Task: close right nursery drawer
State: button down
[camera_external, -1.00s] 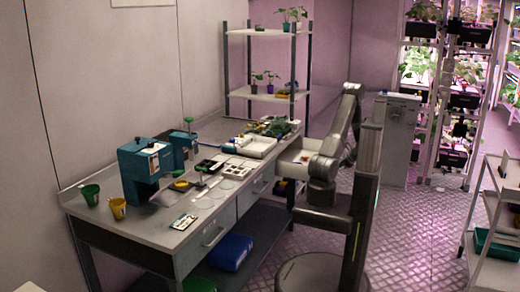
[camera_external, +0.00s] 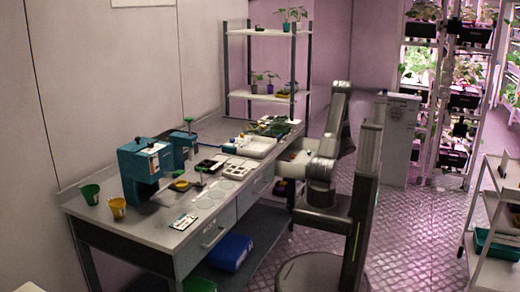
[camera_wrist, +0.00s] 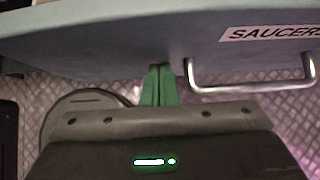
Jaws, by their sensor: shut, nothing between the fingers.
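The right drawer (camera_external: 283,168) is at the far right end of the long bench in the external view. Its pale body stands out from the bench, and my arm hides part of it. In the wrist view, a grey panel (camera_wrist: 110,30) with a "SAUCERS" label (camera_wrist: 270,33) and a metal bar handle (camera_wrist: 250,87) spans the top. My gripper (camera_wrist: 158,72) shows there as shut green fingers, with tips at the panel's lower edge, left of the handle. Nothing is between them. Whether they touch the panel is unclear. The fingertips are hidden in the external view.
The bench (camera_external: 165,228) has other drawers with bar handles to the left. On top are teal devices (camera_external: 145,165), cups, dishes and a white tray (camera_external: 252,148). A blue bin (camera_external: 230,252) sits below. A white cart (camera_external: 490,215) stands right; patterned floor (camera_external: 420,235) lies between.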

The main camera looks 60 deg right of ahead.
jog(key=w, duration=2.2)
jog(key=shift+w, duration=0.2)
jog(key=shift+w+r, duration=0.1)
jog(key=shift+w, duration=0.15)
jog(key=shift+w, duration=0.1)
jog(key=shift+s, duration=0.45)
jog(key=s+b, duration=0.1)
jog(key=s, duration=0.2)
jog(key=shift+s, duration=0.1)
jog(key=v, duration=1)
jog(key=shift+s+p, duration=0.3)
